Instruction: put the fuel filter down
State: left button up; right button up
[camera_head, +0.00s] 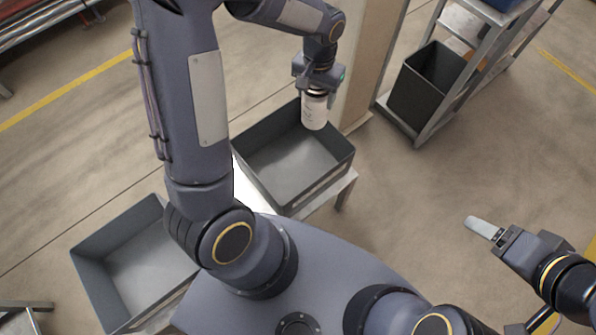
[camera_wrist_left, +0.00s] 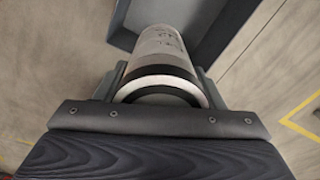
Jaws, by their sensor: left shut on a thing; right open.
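The fuel filter (camera_head: 314,111) is a white cylinder with a dark band at its top. My left gripper (camera_head: 317,90) is shut on its top end and holds it hanging down, over the far right part of a grey bin (camera_head: 262,183). In the left wrist view the filter (camera_wrist_left: 163,50) sits between the two fingers, with the bin wall (camera_wrist_left: 205,35) beyond it. I cannot tell how far its lower end is above the bin floor. The bin looks otherwise empty. My right gripper (camera_head: 484,228) is at the right, over bare floor and away from the bin.
A second grey bin (camera_head: 88,262), empty, stands at the lower left. A black bin (camera_head: 428,85) sits on a metal shelf rack (camera_head: 440,112) at the upper right. A tan post (camera_head: 362,60) stands close beside my left gripper. Open floor lies at the right centre.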

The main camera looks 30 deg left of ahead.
aim_at(307, 118)
pick_arm(q)
jog(key=shift+m, duration=0.3)
jog(key=f+b, duration=0.3)
jog(key=a+f+b, duration=0.1)
jog(key=f+b, duration=0.2)
jog(key=a+f+b, duration=0.1)
jog(key=f+b, duration=0.3)
jog(key=shift+s, duration=0.4)
jog(key=s+a+f+b, duration=0.2)
jog(key=s+f+b, duration=0.1)
jog(key=f+b, duration=0.3)
jog(key=s+a+f+m+b, duration=0.1)
jog(key=s+a+f+b, duration=0.1)
jog(key=f+b, duration=0.5)
notch_tip(307, 118, down, 4)
jog(key=shift+s+f+m, duration=0.1)
jog(key=shift+s+m, duration=0.2)
jog(key=shift+s, duration=0.15)
jog(key=shift+a+b, duration=0.1)
jog(key=shift+b, duration=0.2)
jog(key=shift+f, duration=0.15)
jog(key=o, duration=1.3)
